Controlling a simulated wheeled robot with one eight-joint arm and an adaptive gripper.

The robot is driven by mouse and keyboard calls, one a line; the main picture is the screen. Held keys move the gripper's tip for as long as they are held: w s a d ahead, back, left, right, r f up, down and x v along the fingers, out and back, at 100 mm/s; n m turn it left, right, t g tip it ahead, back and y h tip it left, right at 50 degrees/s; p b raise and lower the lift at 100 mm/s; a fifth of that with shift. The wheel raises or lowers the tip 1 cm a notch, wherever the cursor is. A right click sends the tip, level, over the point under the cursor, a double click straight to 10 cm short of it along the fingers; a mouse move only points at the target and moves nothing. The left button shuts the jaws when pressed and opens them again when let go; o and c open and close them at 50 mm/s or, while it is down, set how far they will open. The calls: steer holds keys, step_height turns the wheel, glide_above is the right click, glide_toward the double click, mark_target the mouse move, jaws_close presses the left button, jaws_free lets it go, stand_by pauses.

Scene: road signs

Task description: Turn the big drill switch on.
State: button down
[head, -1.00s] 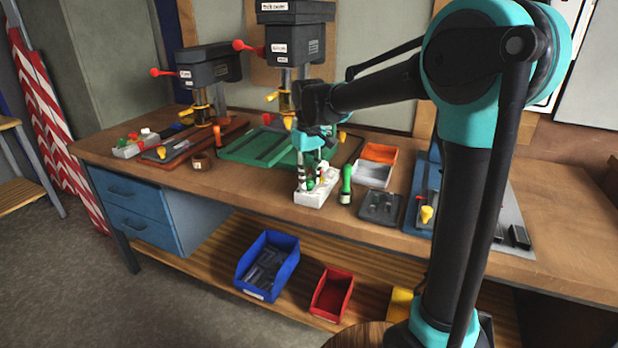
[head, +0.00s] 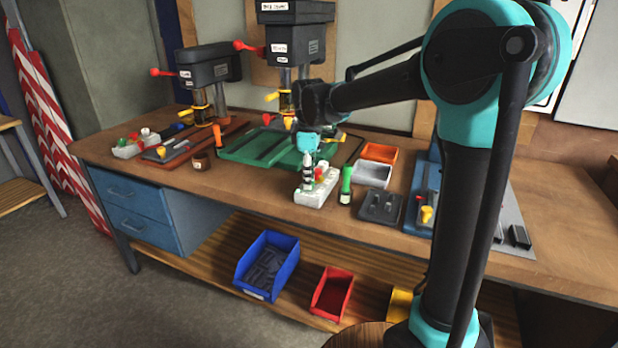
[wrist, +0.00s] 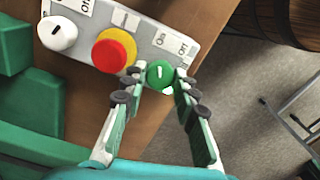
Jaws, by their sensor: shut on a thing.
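The big drill (head: 294,45) stands at the back over a green base (head: 260,147). Its pale switch box (head: 318,192) lies on the bench in front of that base. In the wrist view the box (wrist: 150,42) carries a white knob (wrist: 57,33), a red button (wrist: 112,52) on a yellow ring, and a green knob (wrist: 160,74) with a white mark, near On/Off lettering. My gripper (head: 307,182) points down at the box. In the wrist view its fingertips (wrist: 155,95) are shut on the green knob, one on each side.
A smaller drill (head: 205,75) with its own switch box (head: 136,143) stands to the left. A green-handled item (head: 346,184), an orange bin (head: 379,152) and a grey bin (head: 372,174) are close on the right. Blue (head: 266,266) and red (head: 331,293) bins sit on the lower shelf.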

steer(key=shift+n, duration=0.4)
steer(key=c, duration=1.2)
jaws_free()
steer(key=shift+o, duration=0.2)
steer(key=shift+m, duration=0.3)
